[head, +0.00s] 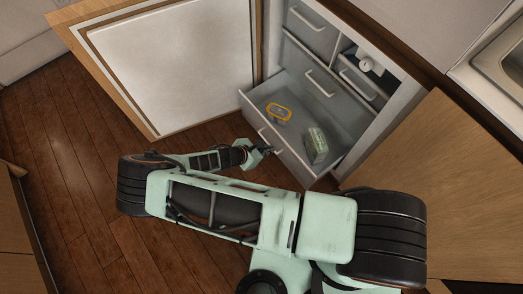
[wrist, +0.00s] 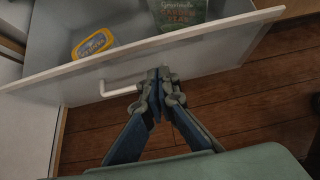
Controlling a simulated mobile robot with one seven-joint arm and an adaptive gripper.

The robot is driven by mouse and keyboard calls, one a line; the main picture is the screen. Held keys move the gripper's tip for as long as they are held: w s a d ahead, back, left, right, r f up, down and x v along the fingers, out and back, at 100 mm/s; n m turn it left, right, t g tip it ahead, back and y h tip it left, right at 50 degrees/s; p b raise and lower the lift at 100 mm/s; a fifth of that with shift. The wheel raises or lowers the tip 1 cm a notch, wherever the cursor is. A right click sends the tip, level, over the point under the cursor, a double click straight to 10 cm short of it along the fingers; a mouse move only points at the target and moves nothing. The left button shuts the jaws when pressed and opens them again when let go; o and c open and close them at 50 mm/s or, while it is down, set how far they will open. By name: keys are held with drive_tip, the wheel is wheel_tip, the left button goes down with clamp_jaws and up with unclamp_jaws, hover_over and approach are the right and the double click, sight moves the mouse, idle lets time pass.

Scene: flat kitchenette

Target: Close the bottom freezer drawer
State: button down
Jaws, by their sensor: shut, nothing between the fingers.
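The bottom freezer drawer (head: 279,153) is pulled out of the freezer in the head view. Its front panel and white handle (wrist: 119,90) show in the wrist view. A yellow-rimmed tub (head: 278,112) and a green package (head: 316,146) lie inside it; the tub (wrist: 94,43) and package (wrist: 182,15) also show in the wrist view. My gripper (head: 268,149) is shut and empty at the outer side of the drawer front. In the wrist view my gripper (wrist: 158,72) is at the right end of the handle; I cannot tell whether it touches the panel.
The freezer door (head: 175,62) stands wide open to the left of the drawer. Upper drawers (head: 318,84) are shut above. A wooden cabinet front (head: 450,185) is on the right. The wooden floor (head: 75,150) is clear at the left.

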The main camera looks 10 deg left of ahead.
sight(284, 142)
drive_tip(key=shift+w+d+f, duration=0.15)
drive_tip(key=shift+w+d, duration=0.6)
drive_tip(key=shift+w, duration=0.15)
drive_tip(key=shift+w+d+f, duration=0.15)
drive_tip(key=shift+w+d, duration=0.6)
drive_tip(key=shift+w, duration=0.1)
